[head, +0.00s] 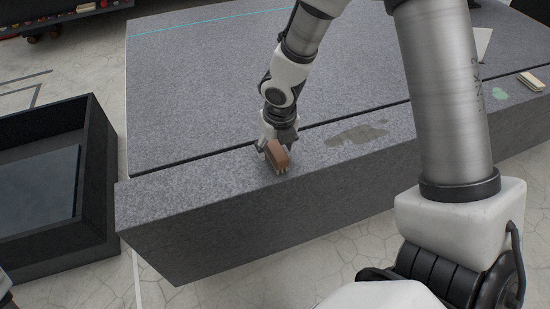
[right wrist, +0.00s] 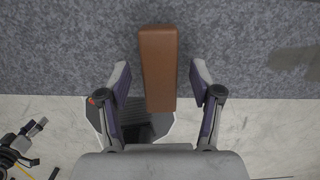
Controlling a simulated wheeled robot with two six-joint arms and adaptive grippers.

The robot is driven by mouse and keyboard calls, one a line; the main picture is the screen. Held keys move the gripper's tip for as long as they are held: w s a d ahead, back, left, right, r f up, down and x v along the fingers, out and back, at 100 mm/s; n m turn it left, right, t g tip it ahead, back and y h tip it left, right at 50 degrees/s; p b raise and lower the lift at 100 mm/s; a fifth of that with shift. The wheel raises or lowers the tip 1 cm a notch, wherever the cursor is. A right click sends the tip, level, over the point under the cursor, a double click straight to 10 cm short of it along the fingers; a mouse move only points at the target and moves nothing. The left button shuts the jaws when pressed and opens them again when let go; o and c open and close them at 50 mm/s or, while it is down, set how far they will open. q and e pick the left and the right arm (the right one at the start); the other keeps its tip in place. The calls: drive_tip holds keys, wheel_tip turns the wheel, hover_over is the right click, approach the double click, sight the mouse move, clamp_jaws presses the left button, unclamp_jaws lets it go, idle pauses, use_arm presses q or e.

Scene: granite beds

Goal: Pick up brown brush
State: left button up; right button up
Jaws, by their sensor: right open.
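The brown brush (head: 277,154) lies on the front ledge of the granite bed (head: 200,190), with pale bristles showing at its lower edge. In the right wrist view the brown brush (right wrist: 158,68) shows as a long brown block, its near end between my fingers. My right gripper (head: 270,147) is right at the brush in the head view. In the right wrist view my right gripper (right wrist: 159,82) is open, one finger on each side of the brush, with a gap on both sides. My left gripper is not in view.
A dark wet patch (head: 357,135) lies on the ledge right of the brush. A pale block (head: 531,82) and a green stain (head: 500,94) are farther right. A dark open bin (head: 100,150) stands on the floor at left. A groove runs behind the ledge.

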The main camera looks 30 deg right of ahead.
drive_tip(key=shift+w+f, duration=0.1)
drive_tip(key=shift+f, duration=0.85)
drive_tip(key=shift+r, duration=0.1)
drive_tip(key=shift+f, duration=0.25)
clamp_jaws()
